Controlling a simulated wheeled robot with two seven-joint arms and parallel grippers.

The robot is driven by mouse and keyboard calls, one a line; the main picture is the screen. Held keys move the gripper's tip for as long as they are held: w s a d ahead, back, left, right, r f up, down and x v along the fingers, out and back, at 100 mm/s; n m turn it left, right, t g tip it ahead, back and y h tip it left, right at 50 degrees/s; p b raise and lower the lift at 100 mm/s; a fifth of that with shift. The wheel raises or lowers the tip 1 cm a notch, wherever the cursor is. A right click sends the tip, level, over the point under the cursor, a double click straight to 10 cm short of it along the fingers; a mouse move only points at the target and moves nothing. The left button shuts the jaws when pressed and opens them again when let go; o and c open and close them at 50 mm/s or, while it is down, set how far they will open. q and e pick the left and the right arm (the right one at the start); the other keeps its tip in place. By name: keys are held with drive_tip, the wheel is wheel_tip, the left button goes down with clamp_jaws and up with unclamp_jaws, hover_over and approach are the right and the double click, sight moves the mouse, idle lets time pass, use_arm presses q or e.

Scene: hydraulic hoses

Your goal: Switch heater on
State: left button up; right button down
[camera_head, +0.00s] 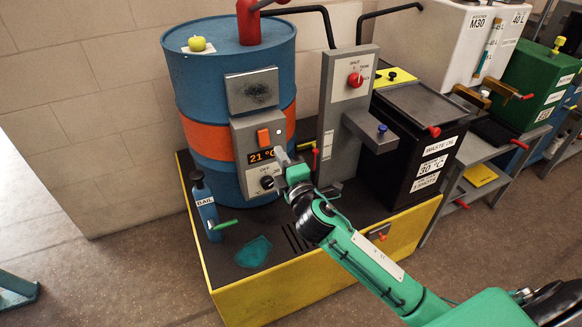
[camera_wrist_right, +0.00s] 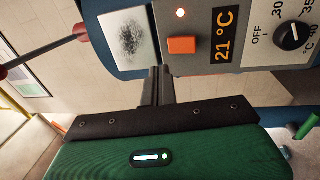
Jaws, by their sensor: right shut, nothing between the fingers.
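The heater control box (camera_head: 242,133) is fixed to the front of a blue drum (camera_head: 190,108) with an orange band. My right gripper (camera_head: 282,157) is shut and empty, close in front of the box near the display; contact cannot be told. Of my left side, only a teal part may show at the left edge.
A grey post with a red knob (camera_head: 355,80) and a black waste oil tank (camera_head: 428,160) stand right of the drum.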

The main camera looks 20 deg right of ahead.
use_arm(q)
drive_tip(key=shift+f, duration=0.45)
use_arm(e)
drive_tip(key=s, duration=0.2)
drive_tip(key=s+r, duration=0.1)
drive_tip(key=s, duration=0.2)
drive_tip(key=shift+s+d+r, duration=0.1)
drive_tip(key=shift+s+r, duration=0.05)
drive_tip(key=shift+s, duration=0.15)
